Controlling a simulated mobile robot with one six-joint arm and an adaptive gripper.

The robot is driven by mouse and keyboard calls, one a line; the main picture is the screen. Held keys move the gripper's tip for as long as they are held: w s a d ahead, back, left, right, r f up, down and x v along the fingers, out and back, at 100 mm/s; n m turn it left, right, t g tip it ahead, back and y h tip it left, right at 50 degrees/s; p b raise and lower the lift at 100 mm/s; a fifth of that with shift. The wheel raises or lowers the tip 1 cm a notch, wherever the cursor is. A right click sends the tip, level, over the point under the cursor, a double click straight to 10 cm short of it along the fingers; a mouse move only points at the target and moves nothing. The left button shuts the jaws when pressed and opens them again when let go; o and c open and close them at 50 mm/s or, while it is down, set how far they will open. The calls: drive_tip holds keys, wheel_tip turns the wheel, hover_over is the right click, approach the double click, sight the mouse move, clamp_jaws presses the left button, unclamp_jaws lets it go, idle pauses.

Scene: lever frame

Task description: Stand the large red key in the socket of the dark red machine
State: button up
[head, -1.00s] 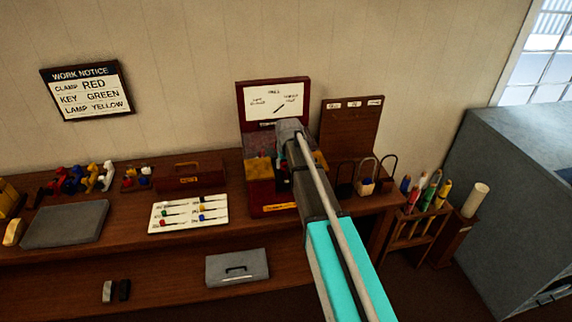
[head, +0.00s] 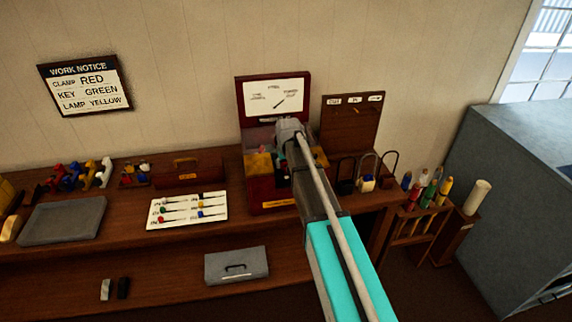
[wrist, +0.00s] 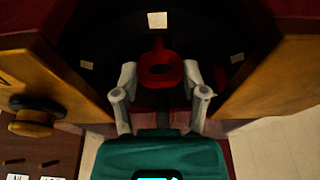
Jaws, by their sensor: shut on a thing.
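The dark red machine (head: 257,185) stands on the bench against the wall, with a raised lid that carries a white diagram panel (head: 277,97). My gripper (wrist: 160,82) is over the machine, in front of its dark recess. It is shut on the large red key (wrist: 160,57), whose ring-shaped top shows between the two pale fingers in the wrist view. The key's lower part is hidden. I cannot see the socket or tell whether the key touches it. In the head view my arm hides the key and part of the machine.
Yellow-brown panels (wrist: 52,72) flank the recess, with a round dark knob (wrist: 36,108) at left. On the bench are a white board of small keys (head: 187,211), a grey tray (head: 62,220) and padlocks (head: 367,183). A wooden board (head: 351,122) stands right of the machine.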

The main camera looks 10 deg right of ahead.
drive_tip(key=shift+f, duration=0.35)
drive_tip(key=o, duration=1.2)
drive_tip(key=shift+c, duration=0.2)
drive_tip(key=shift+r, duration=0.1)
drive_tip(key=p+v, duration=0.6)
drive_tip(key=v, duration=0.1)
drive_tip(key=shift+f, duration=0.25)
idle(0.4)
